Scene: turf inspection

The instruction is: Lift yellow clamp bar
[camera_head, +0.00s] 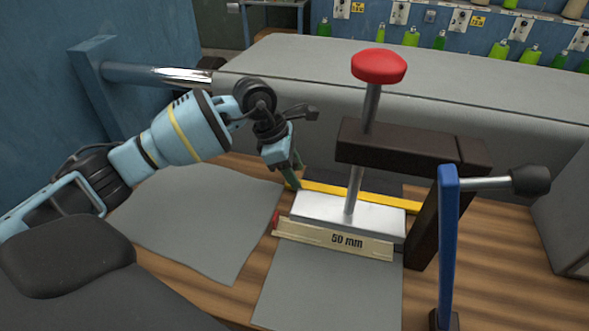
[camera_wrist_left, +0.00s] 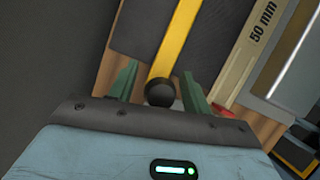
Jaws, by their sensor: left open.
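The yellow clamp bar (camera_head: 328,189) lies behind the silver press plate (camera_head: 345,213), running from my left gripper toward the dark press frame. Part of it is hidden by the press post. In the left wrist view the yellow bar (camera_wrist_left: 175,40) ends near a round black knob (camera_wrist_left: 160,93). My left gripper (camera_head: 293,178) is at the bar's left end. Its green fingers (camera_wrist_left: 160,85) are open, one on each side of the knob, with gaps visible. My right gripper is not in view.
A red-knobbed press (camera_head: 379,65) and a blue lever (camera_head: 447,240) with a black handle stand to the right. A "50 mm" gauge strip (camera_head: 335,239) lies along the plate's front. Grey sheets (camera_head: 205,218) cover parts of the wooden table. Green bottles (camera_head: 411,37) line the back.

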